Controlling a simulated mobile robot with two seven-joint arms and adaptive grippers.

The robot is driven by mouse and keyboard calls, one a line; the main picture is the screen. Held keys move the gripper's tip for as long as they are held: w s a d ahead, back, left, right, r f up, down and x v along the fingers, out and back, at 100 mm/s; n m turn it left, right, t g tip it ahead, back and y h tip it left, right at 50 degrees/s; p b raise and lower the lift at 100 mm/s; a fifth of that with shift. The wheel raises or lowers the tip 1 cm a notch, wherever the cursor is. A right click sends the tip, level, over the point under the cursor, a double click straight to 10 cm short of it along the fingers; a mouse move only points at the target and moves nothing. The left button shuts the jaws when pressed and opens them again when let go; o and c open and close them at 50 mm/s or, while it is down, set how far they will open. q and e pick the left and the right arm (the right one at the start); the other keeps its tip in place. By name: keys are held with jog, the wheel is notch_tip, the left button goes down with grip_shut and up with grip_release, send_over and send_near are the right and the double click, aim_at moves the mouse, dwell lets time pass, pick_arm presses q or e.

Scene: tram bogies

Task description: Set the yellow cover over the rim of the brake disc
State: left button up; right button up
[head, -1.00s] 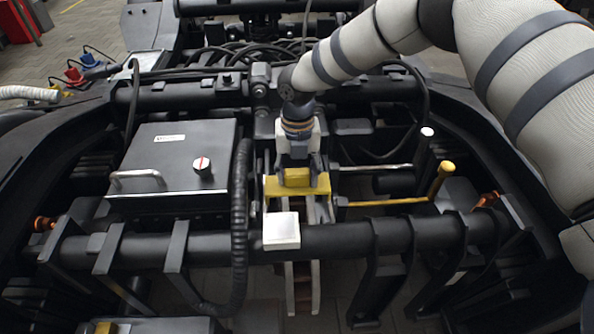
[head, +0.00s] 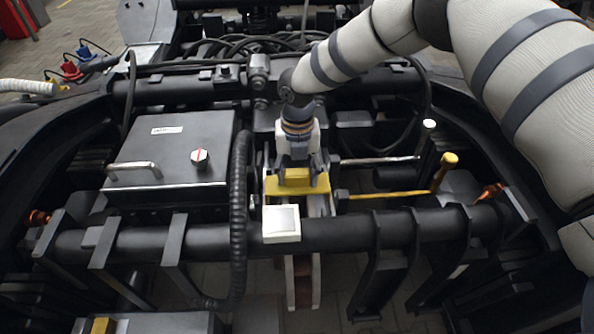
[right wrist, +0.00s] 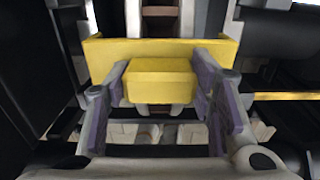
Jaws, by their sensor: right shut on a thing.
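The yellow cover (head: 297,187) is a plate with a raised yellow block on it. My right gripper (head: 297,168) is shut on that block, with one finger on each side, as the right wrist view (right wrist: 160,85) shows. The brake disc (head: 303,275) stands edge-on below, with pale outer faces and a brownish middle. Part of it also shows beyond the cover in the right wrist view (right wrist: 160,22). The cover lies across the line of the disc; I cannot tell whether it touches the rim. My left gripper is not in view.
A white-topped box (head: 281,223) sits on the black cross tube (head: 350,234) just in front of the cover. A black hose (head: 239,220) runs down on the left, beside a black cabinet (head: 170,165). A yellow-handled lever (head: 443,172) stands to the right.

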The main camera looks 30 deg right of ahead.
jog(key=shift+f+b, duration=0.55)
jog(key=shift+f, duration=0.6)
jog(key=o, duration=1.3)
